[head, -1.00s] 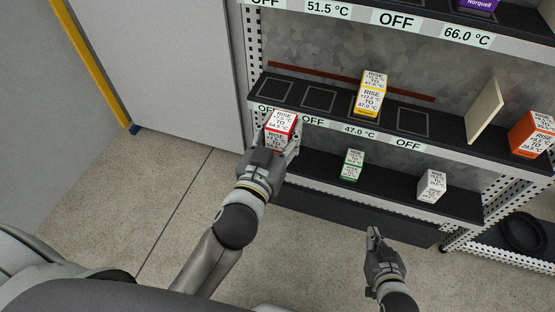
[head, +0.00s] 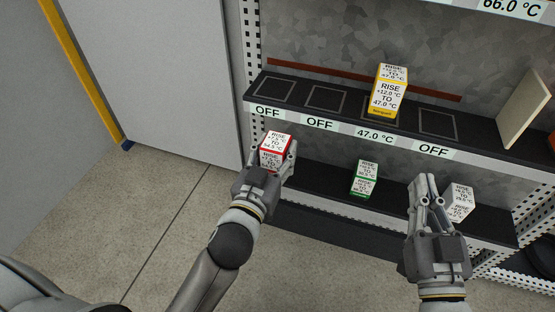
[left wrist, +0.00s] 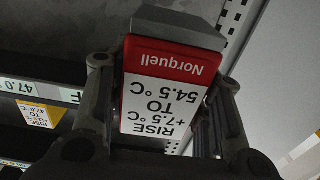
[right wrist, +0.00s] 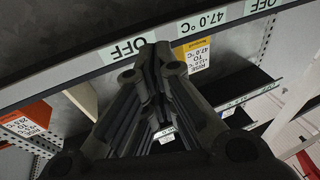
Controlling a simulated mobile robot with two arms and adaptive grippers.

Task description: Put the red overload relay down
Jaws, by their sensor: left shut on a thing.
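The red overload relay (head: 275,147), a white box with a red band, is held by my left gripper (head: 272,160) in front of the shelves at the left. In the left wrist view the relay (left wrist: 165,95) sits between the two fingers, with its "Norquell" band and "+7.5 to 54.5 °C" label showing. It appears clear of the shelf. My right gripper (head: 427,182) is empty in front of the lower shelf; its fingertips meet in the right wrist view (right wrist: 155,60).
The upper shelf (head: 352,104) has outlined squares; two at left (head: 325,98) and one at right (head: 437,122) are empty. A yellow relay (head: 387,92) stands between them above "47.0 °C". Green (head: 364,180) and white (head: 460,203) relays stand on the lower shelf. A pale plate (head: 523,108) stands right.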

